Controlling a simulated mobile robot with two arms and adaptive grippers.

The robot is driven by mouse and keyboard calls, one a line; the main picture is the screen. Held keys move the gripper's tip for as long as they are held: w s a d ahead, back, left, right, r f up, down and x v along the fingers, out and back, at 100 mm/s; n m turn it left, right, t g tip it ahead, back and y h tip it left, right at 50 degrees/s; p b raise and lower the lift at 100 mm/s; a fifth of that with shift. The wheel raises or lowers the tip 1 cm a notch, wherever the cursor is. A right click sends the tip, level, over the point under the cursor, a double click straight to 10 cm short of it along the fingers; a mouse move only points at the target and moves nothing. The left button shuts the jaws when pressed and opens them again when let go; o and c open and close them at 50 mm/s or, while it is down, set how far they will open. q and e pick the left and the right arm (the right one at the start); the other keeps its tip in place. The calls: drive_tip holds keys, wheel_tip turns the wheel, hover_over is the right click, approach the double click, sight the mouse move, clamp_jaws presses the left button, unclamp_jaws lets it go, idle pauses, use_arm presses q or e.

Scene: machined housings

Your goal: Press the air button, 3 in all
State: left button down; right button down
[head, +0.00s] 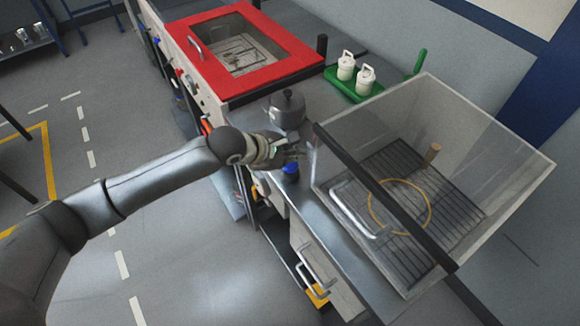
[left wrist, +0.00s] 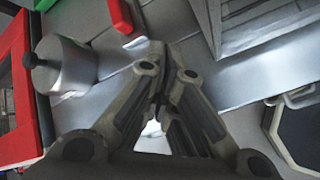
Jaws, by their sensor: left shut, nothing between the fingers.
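A blue round piece (head: 291,167) on a dark base sits at the front edge of the metal counter; it may be the air button, but I cannot read any label. My left gripper (head: 295,151) is shut and empty, just above and behind the blue piece in the head view. I cannot tell whether it touches it. In the left wrist view the closed fingers (left wrist: 158,98) point at the bare metal surface, and the blue piece does not show there. My right gripper is in neither view.
A grey lidded pot (head: 287,110) stands close behind my left gripper. A clear-walled bin (head: 480,135) with a dark front bar is at right. A red-framed basin (head: 285,62) and a green tray (head: 380,88) with two white canisters are farther back.

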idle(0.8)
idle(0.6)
use_arm(q)
drive_tip(key=shift+f+b, duration=0.4)
drive_tip(key=shift+b, duration=0.25)
drive_tip(key=shift+f+b, duration=0.8)
drive_tip(key=shift+b, duration=0.1)
idle(0.6)
drive_tip(key=shift+r, duration=0.15)
idle(0.3)
drive_tip(key=shift+r+p, duration=0.5)
drive_tip(key=shift+r, duration=0.6)
